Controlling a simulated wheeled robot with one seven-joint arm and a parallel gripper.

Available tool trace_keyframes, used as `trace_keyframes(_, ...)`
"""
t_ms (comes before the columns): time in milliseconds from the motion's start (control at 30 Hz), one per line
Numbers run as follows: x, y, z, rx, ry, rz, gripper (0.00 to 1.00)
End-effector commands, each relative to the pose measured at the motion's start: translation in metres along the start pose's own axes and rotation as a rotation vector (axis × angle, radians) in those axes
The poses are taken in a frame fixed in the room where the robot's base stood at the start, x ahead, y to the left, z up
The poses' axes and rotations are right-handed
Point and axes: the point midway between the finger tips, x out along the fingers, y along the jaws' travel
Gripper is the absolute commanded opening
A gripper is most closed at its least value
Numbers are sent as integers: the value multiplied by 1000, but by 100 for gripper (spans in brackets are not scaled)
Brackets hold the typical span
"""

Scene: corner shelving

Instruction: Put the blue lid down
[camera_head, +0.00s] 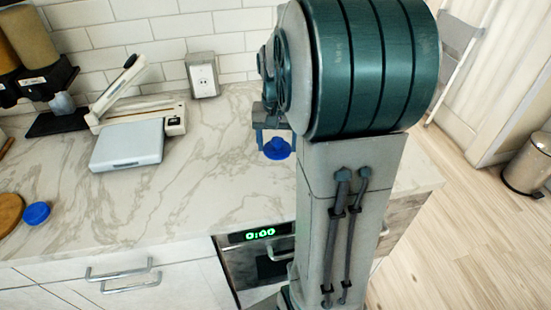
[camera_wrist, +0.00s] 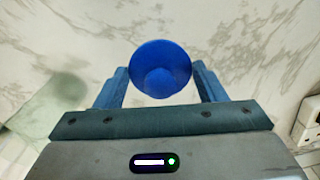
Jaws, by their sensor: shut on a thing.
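The blue lid (camera_head: 277,149) is a round disc with a small knob on top. It is between the fingers of my gripper (camera_head: 273,140), over the marble counter right of the grey scale. In the wrist view the lid (camera_wrist: 160,69) shows from its knob side between the two blue fingers of my gripper (camera_wrist: 160,85), which are shut on it. I cannot tell whether the lid touches the counter. Part of the gripper and wrist is hidden behind my arm in the head view.
The marble counter (camera_head: 215,185) is clear around the lid. A grey scale (camera_head: 127,147) and a white slicer-like device (camera_head: 165,118) stand to the left. A second blue round object (camera_head: 36,213) lies at the far left beside a wooden board (camera_head: 9,212).

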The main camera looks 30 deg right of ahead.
Motion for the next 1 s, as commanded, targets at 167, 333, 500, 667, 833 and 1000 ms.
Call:
trace_keyframes(167,9,-4,14,-2,-1,1,42)
trace_keyframes(333,31,-4,15,-1,-4,1,42)
trace_keyframes(500,48,-4,14,-1,-1,0,42)
trace_keyframes(667,49,-4,14,-2,0,0,42)
trace_keyframes(833,51,-4,14,-2,0,0,42)
trace_keyframes(1000,51,-4,14,-2,0,0,86)
